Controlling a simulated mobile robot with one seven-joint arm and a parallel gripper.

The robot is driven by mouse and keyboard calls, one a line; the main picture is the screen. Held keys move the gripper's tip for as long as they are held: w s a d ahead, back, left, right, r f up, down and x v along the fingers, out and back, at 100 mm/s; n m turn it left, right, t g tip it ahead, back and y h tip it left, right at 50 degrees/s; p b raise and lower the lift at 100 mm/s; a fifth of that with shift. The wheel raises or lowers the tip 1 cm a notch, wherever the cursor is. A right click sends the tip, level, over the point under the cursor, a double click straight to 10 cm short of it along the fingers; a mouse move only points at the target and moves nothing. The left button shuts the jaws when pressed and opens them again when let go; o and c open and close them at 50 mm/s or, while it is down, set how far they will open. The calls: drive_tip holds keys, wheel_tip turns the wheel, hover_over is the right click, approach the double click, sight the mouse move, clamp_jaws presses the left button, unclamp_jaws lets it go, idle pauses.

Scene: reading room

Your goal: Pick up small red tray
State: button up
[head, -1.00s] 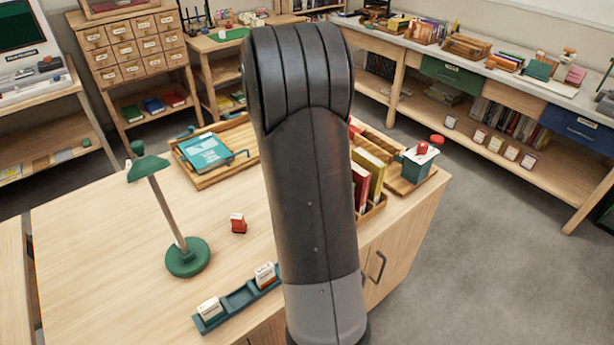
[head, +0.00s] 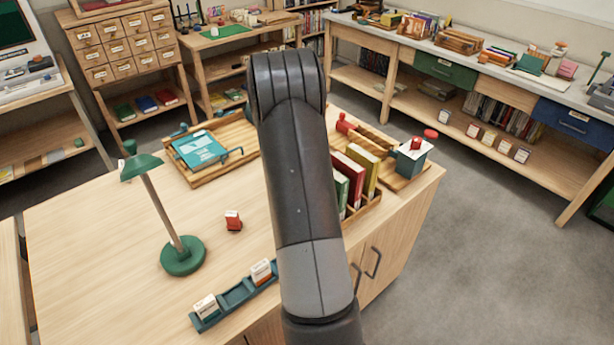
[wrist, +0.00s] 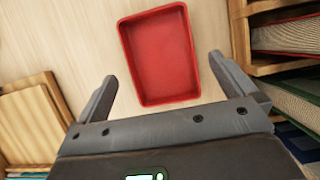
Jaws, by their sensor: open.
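The small red tray (wrist: 160,55) lies on the wooden tabletop in the wrist view, empty and slightly turned. My gripper (wrist: 162,80) is open above it, one finger to each side of the tray's near end. The fingers do not appear to touch it; the height gap is hard to tell. In the head view my arm hides the tray and the gripper.
In the wrist view a wooden book rack (wrist: 240,40) with books stands close on the right; a wooden board (wrist: 30,120) lies left. The head view shows a green lamp (head: 183,255), a small red item (head: 233,221) and a teal holder (head: 237,294) on the table.

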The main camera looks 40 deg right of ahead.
drive_tip(key=x, duration=0.4)
drive_tip(key=shift+a, duration=0.2)
drive_tip(key=shift+c, duration=0.2)
drive_tip(key=c, duration=1)
